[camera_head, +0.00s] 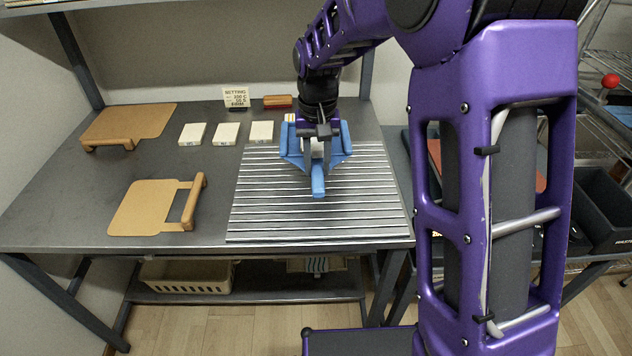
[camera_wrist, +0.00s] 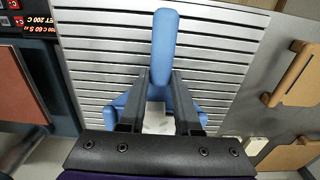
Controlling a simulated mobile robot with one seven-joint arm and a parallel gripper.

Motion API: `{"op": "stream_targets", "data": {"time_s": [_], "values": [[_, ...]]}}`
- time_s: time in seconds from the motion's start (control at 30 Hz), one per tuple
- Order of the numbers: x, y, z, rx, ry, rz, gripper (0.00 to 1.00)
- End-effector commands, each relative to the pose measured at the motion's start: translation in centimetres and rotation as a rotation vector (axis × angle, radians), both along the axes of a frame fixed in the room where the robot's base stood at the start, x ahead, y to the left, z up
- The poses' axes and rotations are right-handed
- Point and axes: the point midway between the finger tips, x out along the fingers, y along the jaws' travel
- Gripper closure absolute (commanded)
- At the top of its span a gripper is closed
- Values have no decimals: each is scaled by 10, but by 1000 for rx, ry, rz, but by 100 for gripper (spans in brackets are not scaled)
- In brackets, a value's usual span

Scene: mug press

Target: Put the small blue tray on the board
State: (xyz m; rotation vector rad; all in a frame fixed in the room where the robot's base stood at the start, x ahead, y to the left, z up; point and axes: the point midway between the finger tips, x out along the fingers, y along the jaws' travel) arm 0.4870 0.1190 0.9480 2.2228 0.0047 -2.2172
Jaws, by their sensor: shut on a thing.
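The small blue tray (camera_head: 318,187) is in my gripper (camera_head: 318,165), over the far middle part of a slatted grey metal board (camera_head: 260,215). In the wrist view the tray's blue bar (camera_wrist: 164,45) stands out between my gripper's fingers (camera_wrist: 160,80). More of the blue body shows at both sides of the fingers. A pale patch (camera_wrist: 156,118) shows between the fingers, partly hidden. The slats of the board (camera_wrist: 100,60) lie behind the tray. I cannot tell whether the tray touches the board.
Two tan boards with handles (camera_head: 140,205) (camera_head: 150,120) lie on the left of the grey table (camera_head: 60,200). A sign (camera_head: 236,97) and a reddish-brown block (camera_head: 278,101) stand at the back.

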Motion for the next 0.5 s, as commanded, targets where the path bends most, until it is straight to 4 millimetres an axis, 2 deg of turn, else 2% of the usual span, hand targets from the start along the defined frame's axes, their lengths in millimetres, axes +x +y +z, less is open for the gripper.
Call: {"op": "stream_targets", "data": {"time_s": [0.2, 0.5], "values": [[-1, 0, -43, -2, 5, 0, 100], [0, 0, -70, -1, 2, 0, 100]]}}
